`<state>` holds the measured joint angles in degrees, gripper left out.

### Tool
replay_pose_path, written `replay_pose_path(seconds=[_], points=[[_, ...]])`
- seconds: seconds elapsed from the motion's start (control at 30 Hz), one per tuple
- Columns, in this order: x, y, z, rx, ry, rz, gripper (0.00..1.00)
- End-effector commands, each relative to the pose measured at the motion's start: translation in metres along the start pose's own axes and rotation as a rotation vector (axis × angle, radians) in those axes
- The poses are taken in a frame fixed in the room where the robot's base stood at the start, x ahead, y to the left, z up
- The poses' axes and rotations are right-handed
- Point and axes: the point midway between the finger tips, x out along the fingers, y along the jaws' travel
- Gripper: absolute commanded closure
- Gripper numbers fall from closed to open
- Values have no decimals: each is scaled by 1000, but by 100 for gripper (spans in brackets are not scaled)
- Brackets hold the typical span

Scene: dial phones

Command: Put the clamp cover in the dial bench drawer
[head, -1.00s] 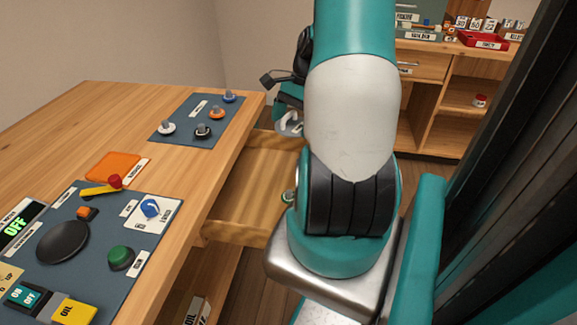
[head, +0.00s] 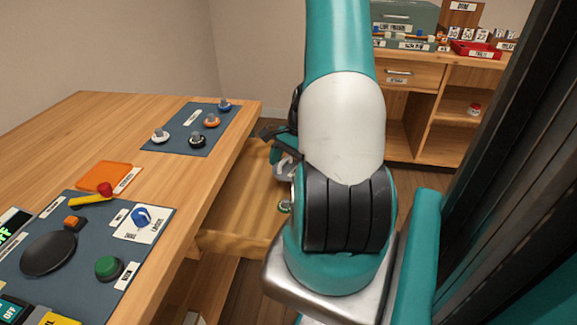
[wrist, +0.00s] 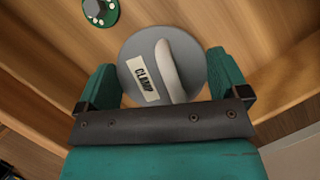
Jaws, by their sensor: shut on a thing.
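The clamp cover (wrist: 150,55) is a grey disc with a raised pale handle and a CLAMP label. In the wrist view it sits between the two teal fingers of my gripper (wrist: 166,85), which is shut on it. In the head view my gripper (head: 284,150) is over the open bench drawer (head: 240,205), partly hidden by my arm. The cover (head: 287,170) shows there only as a small grey patch. The drawer is pulled out from the wooden bench. Whether the cover touches the drawer floor I cannot tell.
A green and grey dial (wrist: 100,12) lies in the drawer beside the cover. The bench (head: 225,150) holds a panel with several knobs (head: 190,130), an orange pad (head: 108,177) and a control panel (head: 80,230). A shelf unit (head: 420,110) stands behind.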

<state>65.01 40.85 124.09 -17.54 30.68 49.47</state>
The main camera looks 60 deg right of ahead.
Motion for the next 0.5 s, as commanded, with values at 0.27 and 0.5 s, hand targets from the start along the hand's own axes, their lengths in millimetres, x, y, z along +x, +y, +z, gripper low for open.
replay_pose_path(seconds=[0.27, 0.5], points=[[8, 0, -3, 1, -1, 1, 31], [11, 0, -4, 0, 0, 0, 2]])
